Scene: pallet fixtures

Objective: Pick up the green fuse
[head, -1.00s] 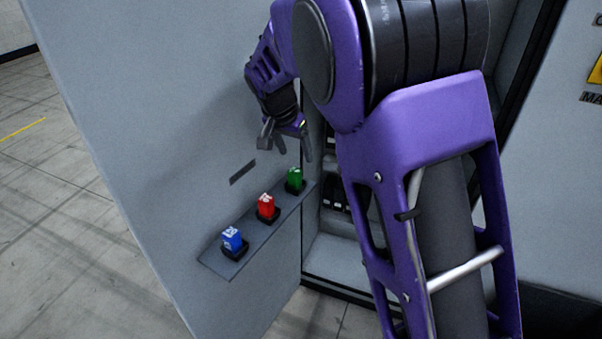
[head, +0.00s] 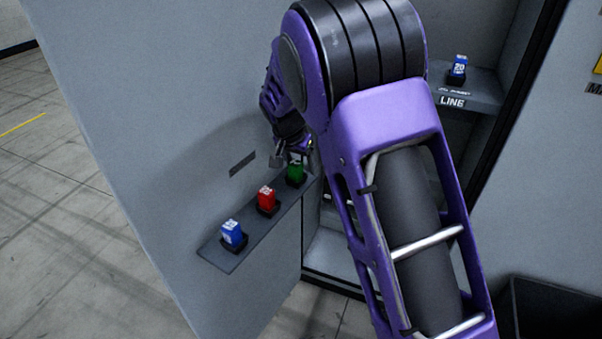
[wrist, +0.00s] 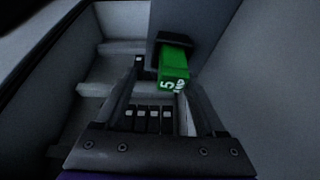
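The green fuse (head: 296,174) stands in the far end socket of a narrow shelf (head: 228,258) on the grey door panel. In the wrist view, the green fuse (wrist: 173,68) shows between my gripper's fingers, nearer the right one, with its marked end toward the camera. My gripper (head: 293,158) is just above the fuse in the head view, pointing down. My gripper (wrist: 165,75) is open, with a gap visible between the left finger and the fuse. Whether the right finger touches the fuse is unclear.
A red fuse (head: 267,198) and a blue fuse (head: 232,233) stand in sockets on the same shelf. The door panel (head: 130,120) rises close beside my gripper. Inside the cabinet, another blue fuse (head: 458,67) sits on a ledge marked LINE (head: 465,95).

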